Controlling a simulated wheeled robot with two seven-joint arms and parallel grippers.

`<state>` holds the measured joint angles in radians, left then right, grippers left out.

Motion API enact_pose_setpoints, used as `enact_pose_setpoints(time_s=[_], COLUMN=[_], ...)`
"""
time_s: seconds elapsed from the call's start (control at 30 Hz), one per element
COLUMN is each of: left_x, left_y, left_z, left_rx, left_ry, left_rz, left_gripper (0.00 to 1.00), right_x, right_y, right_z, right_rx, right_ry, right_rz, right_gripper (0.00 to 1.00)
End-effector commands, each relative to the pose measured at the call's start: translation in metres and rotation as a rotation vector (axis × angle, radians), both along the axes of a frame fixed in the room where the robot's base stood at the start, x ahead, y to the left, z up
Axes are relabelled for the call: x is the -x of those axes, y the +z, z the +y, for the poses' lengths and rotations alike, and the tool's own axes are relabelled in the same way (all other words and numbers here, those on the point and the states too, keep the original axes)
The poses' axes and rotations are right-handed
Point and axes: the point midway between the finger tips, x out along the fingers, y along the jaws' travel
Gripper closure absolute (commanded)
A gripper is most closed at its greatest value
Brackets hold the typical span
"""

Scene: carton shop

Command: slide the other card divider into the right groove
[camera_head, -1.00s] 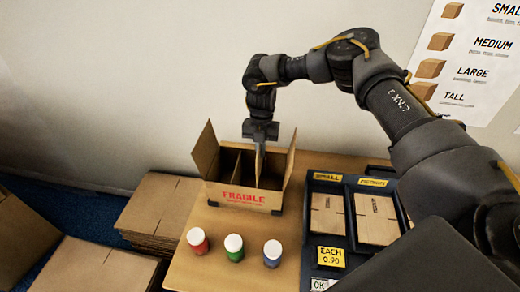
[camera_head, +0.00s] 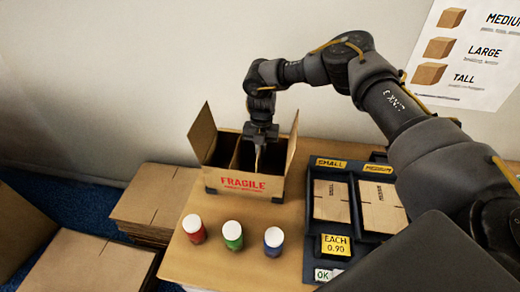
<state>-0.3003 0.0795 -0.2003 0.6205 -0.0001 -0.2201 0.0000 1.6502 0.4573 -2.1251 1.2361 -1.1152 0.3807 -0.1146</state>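An open carton marked FRAGILE (camera_head: 243,184) stands on the table, its side flaps up. One card divider (camera_head: 235,155) stands upright inside it, left of the middle. My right gripper (camera_head: 260,143) points down over the carton's right part and is shut on the other card divider (camera_head: 258,158), seen edge-on as a thin pale strip. This divider reaches down into the carton; its lower end is hidden behind the front wall, and I cannot tell whether it is in the right groove. The grooves cannot be made out. My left gripper is out of view.
Three white-capped jars, red (camera_head: 194,229), green (camera_head: 233,235) and blue (camera_head: 274,241), stand in front of the carton. A dark tray (camera_head: 311,226) with flat cartons is on the right. Stacked cardboard (camera_head: 155,198) lies left of the table. My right arm spans the right side.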

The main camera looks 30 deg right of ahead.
Motion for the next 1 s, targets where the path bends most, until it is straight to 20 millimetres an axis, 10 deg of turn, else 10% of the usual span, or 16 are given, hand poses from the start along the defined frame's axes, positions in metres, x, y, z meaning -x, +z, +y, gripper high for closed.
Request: enact_pose_setpoints(time_s=[0.8,1.0], left_x=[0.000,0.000], left_y=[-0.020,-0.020], left_z=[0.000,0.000], left_rx=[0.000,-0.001], left_ry=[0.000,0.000], left_rz=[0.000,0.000], left_gripper=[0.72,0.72], right_x=[0.000,0.000], right_y=[-0.038,-0.038], right_z=[0.000,0.000], right_rx=[0.000,-0.001], right_ry=[0.000,0.001], right_rz=[-0.001,-0.001], right_gripper=[1.00,0.74])
